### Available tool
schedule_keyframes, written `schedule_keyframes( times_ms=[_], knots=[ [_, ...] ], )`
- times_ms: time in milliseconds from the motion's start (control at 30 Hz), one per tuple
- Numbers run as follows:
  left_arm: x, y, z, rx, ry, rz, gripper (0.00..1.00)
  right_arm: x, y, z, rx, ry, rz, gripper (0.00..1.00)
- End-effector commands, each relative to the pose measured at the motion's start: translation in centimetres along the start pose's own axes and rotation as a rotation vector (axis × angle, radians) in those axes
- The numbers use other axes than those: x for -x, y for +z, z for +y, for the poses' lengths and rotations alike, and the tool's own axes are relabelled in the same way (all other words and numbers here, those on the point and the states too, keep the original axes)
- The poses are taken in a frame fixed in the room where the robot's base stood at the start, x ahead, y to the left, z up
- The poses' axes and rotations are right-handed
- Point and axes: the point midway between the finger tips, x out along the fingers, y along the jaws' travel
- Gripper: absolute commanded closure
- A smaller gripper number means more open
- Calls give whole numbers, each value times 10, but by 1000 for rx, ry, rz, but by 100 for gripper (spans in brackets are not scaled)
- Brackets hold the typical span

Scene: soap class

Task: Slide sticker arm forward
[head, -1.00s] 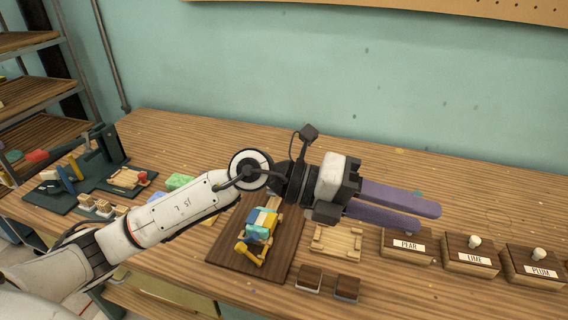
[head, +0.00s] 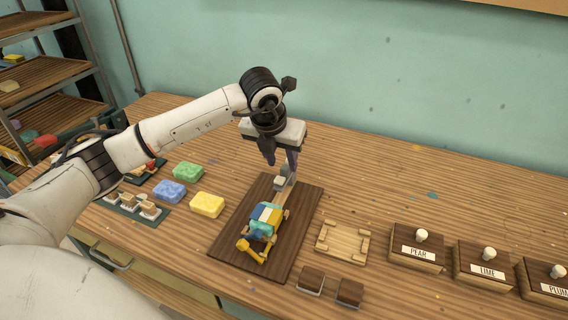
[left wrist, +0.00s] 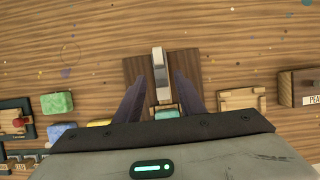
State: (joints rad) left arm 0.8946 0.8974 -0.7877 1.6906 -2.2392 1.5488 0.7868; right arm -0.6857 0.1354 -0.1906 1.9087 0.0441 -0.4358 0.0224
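The sticker device (head: 265,219) stands on a dark wooden board, with a yellow, blue and teal block and a yellow handle at its front. A pale bar with a grey block (head: 282,183) at its back end looks like the sticker arm. My left gripper (head: 281,167) points down over that back end. In the left wrist view the pale bar and grey block (left wrist: 160,72) lie between the two spread fingers, with a gap on each side. Whether the fingers reach down to its height is hard to tell. My right gripper is in no view.
Green (head: 188,171), blue (head: 170,191) and yellow (head: 207,204) soaps lie left of the dark board (head: 228,243). A light wooden tray (head: 342,241) and labelled boxes (head: 416,254) stand to the right. The table behind the board is clear.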

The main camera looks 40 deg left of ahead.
Motion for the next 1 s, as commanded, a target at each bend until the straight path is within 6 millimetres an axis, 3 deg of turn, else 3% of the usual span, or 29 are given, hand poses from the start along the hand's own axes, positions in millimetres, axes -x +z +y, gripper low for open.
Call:
schedule_keyframes(
  times_ms=[200, 567, 800, 1000],
  knots=[
    [-27, 0, -1, -1, -2, 2, 64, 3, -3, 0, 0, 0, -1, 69],
    [-33, 0, -1, -2, -2, -1, 64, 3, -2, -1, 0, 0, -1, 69],
    [-33, 0, -1, -2, -2, 0, 100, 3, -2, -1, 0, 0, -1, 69],
    [-33, -1, 0, 0, -2, 0, 100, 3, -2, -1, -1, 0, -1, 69]
  ],
)
